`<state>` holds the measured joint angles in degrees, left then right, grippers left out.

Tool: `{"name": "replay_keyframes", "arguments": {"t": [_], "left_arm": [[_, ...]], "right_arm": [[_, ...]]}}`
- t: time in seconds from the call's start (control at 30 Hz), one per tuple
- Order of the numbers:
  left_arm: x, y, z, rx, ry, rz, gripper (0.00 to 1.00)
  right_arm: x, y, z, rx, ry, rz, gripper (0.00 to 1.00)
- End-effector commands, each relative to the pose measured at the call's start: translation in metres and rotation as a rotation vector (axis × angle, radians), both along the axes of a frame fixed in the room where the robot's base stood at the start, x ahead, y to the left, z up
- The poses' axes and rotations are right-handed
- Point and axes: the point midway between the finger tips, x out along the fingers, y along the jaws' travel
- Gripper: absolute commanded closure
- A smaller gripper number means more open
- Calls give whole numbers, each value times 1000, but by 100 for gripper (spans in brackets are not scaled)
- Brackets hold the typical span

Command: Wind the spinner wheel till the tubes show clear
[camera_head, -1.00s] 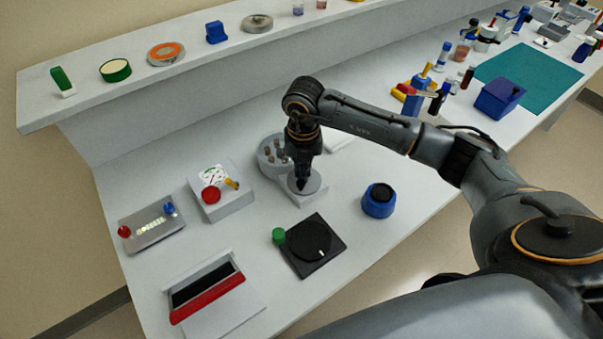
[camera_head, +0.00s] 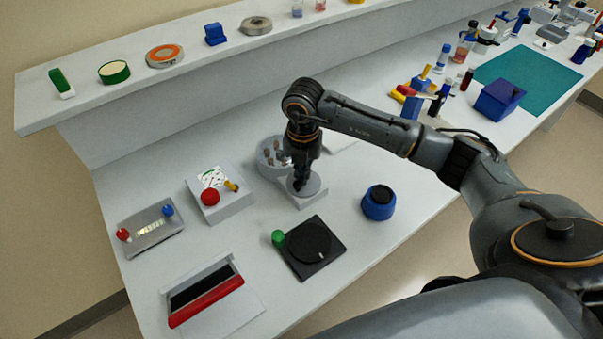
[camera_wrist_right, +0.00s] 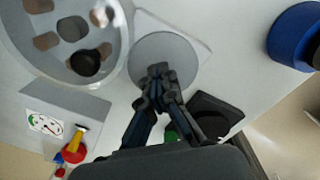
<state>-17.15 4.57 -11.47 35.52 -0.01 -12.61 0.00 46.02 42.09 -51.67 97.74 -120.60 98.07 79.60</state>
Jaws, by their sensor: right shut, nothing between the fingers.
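The spinner has a pale round bowl (camera_head: 263,155) holding several tubes (camera_head: 283,157) and a flat grey wheel (camera_head: 314,184) at its front. In the right wrist view the bowl (camera_wrist_right: 122,45) is at the upper left and cut by the frame edge. The tubes (camera_wrist_right: 72,28) there look brownish and dark, not clear. The grey wheel (camera_wrist_right: 180,52) lies under my right gripper's tips. My right gripper (camera_head: 300,187) points down, shut and empty, at the wheel's top. Its closed tips (camera_wrist_right: 157,72) overlap the wheel; whether they touch it I cannot tell. My left gripper is not in view.
A gauge box with a red knob (camera_head: 210,197) stands left of the spinner. A black turntable with a green knob (camera_head: 312,242) is in front, and a blue round pot (camera_head: 378,203) is to the right. A red-edged tray (camera_head: 205,302) lies at the front left.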

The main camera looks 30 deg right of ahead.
Motion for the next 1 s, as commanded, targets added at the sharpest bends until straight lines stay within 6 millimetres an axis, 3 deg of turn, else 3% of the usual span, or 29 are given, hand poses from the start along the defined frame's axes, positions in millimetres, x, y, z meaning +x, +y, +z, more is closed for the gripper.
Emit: {"name": "replay_keyframes", "arguments": {"t": [0.03,0.07,0.5,0.87,1.0], "left_arm": [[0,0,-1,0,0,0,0],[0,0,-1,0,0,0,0],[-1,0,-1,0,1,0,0],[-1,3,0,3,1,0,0],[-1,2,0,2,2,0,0]], "right_arm": [[-7,-4,-10,-16,27,-2,96],[-7,-4,-10,-16,27,-2,90],[-5,-1,-7,-8,18,2,0],[-3,0,-3,-4,12,3,0],[-3,0,10,-3,9,4,0]]}}
